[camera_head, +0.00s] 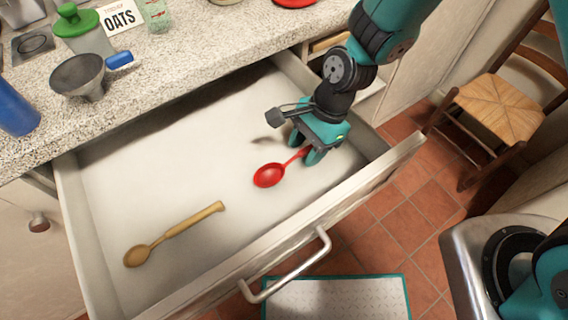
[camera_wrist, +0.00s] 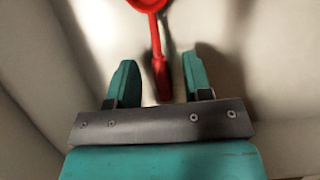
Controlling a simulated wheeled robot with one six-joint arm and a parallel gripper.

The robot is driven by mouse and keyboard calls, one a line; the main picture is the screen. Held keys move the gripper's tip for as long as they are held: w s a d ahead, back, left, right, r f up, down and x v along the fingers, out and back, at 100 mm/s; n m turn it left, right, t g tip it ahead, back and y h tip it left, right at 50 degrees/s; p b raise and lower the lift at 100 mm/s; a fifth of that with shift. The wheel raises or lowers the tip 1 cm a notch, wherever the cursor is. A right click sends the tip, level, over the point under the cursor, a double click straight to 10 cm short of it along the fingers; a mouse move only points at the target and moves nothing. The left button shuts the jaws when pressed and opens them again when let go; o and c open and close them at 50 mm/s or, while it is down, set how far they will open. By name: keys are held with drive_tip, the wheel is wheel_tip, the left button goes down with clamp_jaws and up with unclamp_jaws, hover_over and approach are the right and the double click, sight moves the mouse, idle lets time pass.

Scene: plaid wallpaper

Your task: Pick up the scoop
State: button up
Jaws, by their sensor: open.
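A red, spoon-like scoop (camera_head: 269,175) lies in the open drawer, its round bowl toward the left and its handle toward my gripper. My gripper (camera_head: 305,154) is low in the drawer over the handle end. In the wrist view, the red scoop's handle (camera_wrist: 158,55) runs between the two open fingers of my gripper (camera_wrist: 159,66), with a gap on each side. The bowl lies beyond the fingertips and is cut off by the top edge. Whether the fingers reach down around the handle or stay just above it, I cannot tell.
A wooden spoon (camera_head: 174,234) lies at the drawer's left. The drawer's front wall (camera_head: 345,205) and side walls stand close around.

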drive_tip(key=shift+s+a+f, duration=0.1)
drive_tip(key=shift+a+f, duration=0.1)
drive_tip(key=shift+f, duration=0.45)
clamp_jaws()
drive_tip(key=shift+r, duration=0.1)
wheel_tip(320, 180, up, 20)
drive_tip(key=p, duration=0.2)
drive_tip(key=shift+p, duration=0.35)
